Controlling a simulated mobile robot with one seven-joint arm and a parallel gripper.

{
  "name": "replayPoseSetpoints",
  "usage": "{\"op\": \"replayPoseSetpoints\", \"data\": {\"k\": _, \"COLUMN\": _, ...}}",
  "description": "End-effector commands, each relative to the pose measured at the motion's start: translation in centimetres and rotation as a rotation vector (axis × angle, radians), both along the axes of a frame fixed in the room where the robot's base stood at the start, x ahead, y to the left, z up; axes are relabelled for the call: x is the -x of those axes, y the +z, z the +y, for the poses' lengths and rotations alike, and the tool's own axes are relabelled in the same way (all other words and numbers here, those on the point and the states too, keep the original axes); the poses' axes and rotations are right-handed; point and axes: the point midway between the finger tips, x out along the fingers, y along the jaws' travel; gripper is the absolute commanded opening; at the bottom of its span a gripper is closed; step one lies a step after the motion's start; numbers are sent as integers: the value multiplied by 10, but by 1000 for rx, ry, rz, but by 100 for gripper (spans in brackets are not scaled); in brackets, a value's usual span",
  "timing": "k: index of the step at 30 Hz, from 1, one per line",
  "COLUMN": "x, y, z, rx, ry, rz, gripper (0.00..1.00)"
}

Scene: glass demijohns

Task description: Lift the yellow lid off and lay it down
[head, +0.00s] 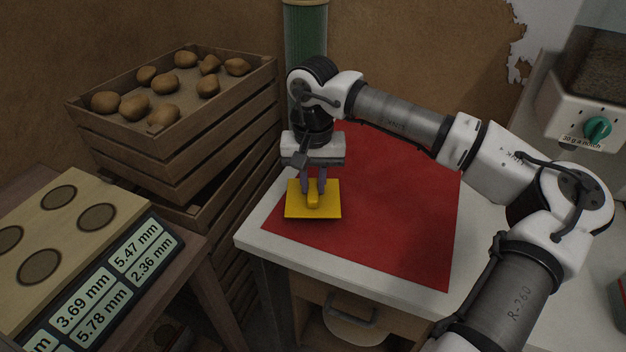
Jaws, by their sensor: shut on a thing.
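The yellow lid (328,209) is a flat square plate with a raised yellow handle in its middle. It is at the left part of the red mat (400,221) on the white table. My gripper (313,194) points down from above and is shut on the lid's handle. I cannot tell whether the lid touches the mat or hangs a little above it. No container shows under the lid.
Slatted wooden crates (178,150) with several potatoes stand at the left. A wooden board (75,235) with round recesses and a panel of readings (108,285) are at the lower left. A dispenser (583,105) stands at the upper right. The mat's right part is clear.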

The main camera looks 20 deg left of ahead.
Motion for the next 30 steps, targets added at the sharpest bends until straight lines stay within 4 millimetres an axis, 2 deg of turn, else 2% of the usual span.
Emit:
{"op": "replayPoseSetpoints", "data": {"k": 11, "x": 0, "y": -1, "z": 0, "rx": 0, "ry": 0, "rz": 0, "gripper": 0}}
{"op": "replayPoseSetpoints", "data": {"k": 30, "x": 0, "y": -14, "z": 0, "rx": 0, "ry": 0, "rz": 0, "gripper": 0}}
